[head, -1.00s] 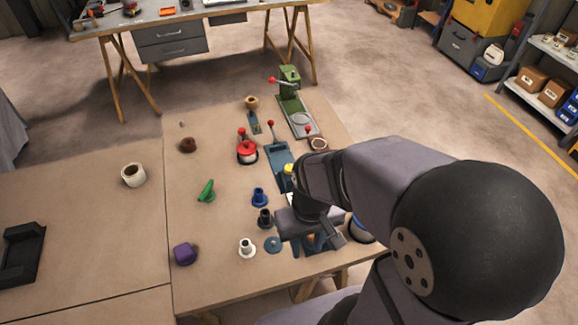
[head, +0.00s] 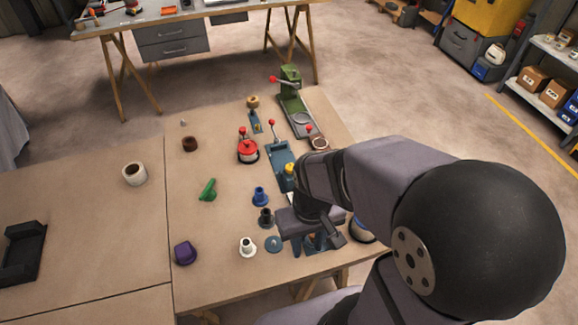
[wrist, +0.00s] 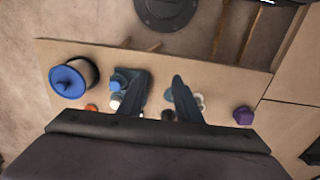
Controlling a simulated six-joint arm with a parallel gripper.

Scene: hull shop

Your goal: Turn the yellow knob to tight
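A small yellow knob (head: 290,168) shows in the head view at the near end of a blue fixture (head: 281,152), just left of my wrist. My arm partly covers this area, so its base and setting are hard to make out. My gripper (head: 317,242) is below and to the right of the knob in the picture, above the near right part of the bench. In the wrist view my gripper (wrist: 156,88) has its two dark fingers spread apart, with nothing held between them. I cannot see the yellow knob in the wrist view.
A red-topped pot (head: 247,151) and a green press (head: 292,95) stand near the blue fixture. Blue, black and white flanged parts (head: 247,247) and a purple knob (head: 185,252) stand left of my gripper. A blue-lidded canister (wrist: 72,78) is near the bench edge.

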